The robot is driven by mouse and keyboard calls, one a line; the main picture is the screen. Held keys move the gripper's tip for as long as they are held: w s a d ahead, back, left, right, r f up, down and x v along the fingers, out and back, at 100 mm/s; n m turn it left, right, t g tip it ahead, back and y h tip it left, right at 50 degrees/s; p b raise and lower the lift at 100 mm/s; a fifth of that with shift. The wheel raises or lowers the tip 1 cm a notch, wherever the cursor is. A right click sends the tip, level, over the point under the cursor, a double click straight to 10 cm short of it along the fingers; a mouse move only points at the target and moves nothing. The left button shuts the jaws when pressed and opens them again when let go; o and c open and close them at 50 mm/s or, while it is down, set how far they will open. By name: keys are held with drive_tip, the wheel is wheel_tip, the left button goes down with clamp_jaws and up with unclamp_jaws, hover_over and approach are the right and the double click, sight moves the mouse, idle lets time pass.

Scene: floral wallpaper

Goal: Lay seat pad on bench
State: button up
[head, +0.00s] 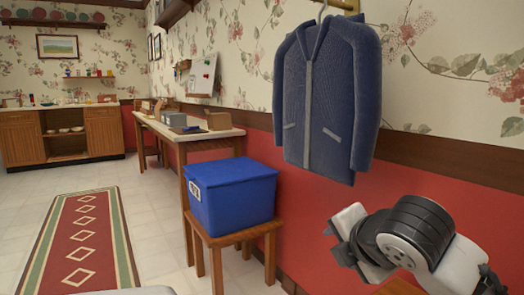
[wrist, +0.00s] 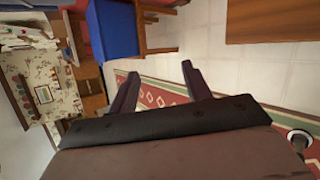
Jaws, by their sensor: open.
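My gripper (wrist: 160,69) is open in the wrist view, its two dark fingers apart with nothing between them. Floor and part of a red patterned rug show beyond the fingers. I cannot make out a seat pad in either view. A brown wooden surface (wrist: 275,22) at the top right of the wrist view may be the bench, but I cannot tell. A piece of wood also shows at the lower right of the head view, mostly hidden by my arm.
A blue bin (head: 232,198) stands on a small wooden stool (head: 228,238). A blue jacket (head: 327,95) hangs on the wall above my arm. A long table (head: 190,134) runs along the wall behind. A red rug (head: 82,240) lies on open tiled floor at left.

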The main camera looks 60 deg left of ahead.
drive_tip(key=s+a+r+m+g+y, duration=0.1)
drive_tip(key=s+a+r+g+y, duration=0.1)
drive_tip(key=s+a+r+y, duration=0.3)
drive_tip(key=s+a+r+g+y, duration=0.15)
drive_tip(key=s+r, duration=0.25)
drive_tip(key=s, duration=0.4)
drive_tip(key=s+a+r+m+g+y, duration=0.1)
drive_tip(key=s+a+r+y, duration=0.25)
drive_tip(key=s+a, duration=0.2)
drive_tip(key=s+d+r+m+g+y, duration=0.2)
drive_tip(key=s+d+r+m+y, duration=0.1)
drive_tip(key=s, duration=0.5)
drive_tip(key=s+d+r+m+g+y, duration=0.3)
drive_tip(key=s+d+r+m+y, duration=0.1)
drive_tip(key=s+r+m, duration=0.2)
drive_tip(key=shift+s+r+m, duration=0.3)
drive_tip(key=shift+s+r, duration=0.5)
drive_tip(key=shift+s, duration=0.3)
